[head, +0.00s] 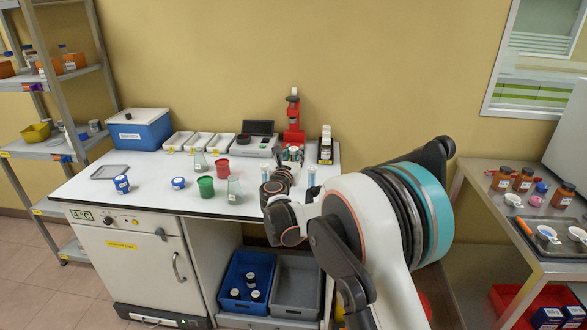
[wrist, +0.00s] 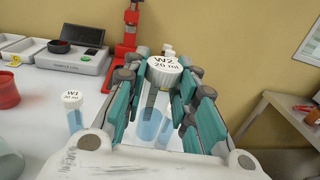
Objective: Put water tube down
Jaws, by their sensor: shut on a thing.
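My gripper (wrist: 165,98) is shut around a clear tube with a white cap (wrist: 166,72) marked W2 20 ml. Blue-tinted water shows low in the tube. The tube looks upright between the green finger pads, and I cannot tell whether its base touches the table. In the head view my gripper (head: 290,160) is over the right part of the white worktop (head: 140,192), partly hidden by my own arm. A second water tube, W1 (wrist: 73,108), stands on the worktop to the left of my gripper.
A bottle rack (head: 326,148) is behind to the right.

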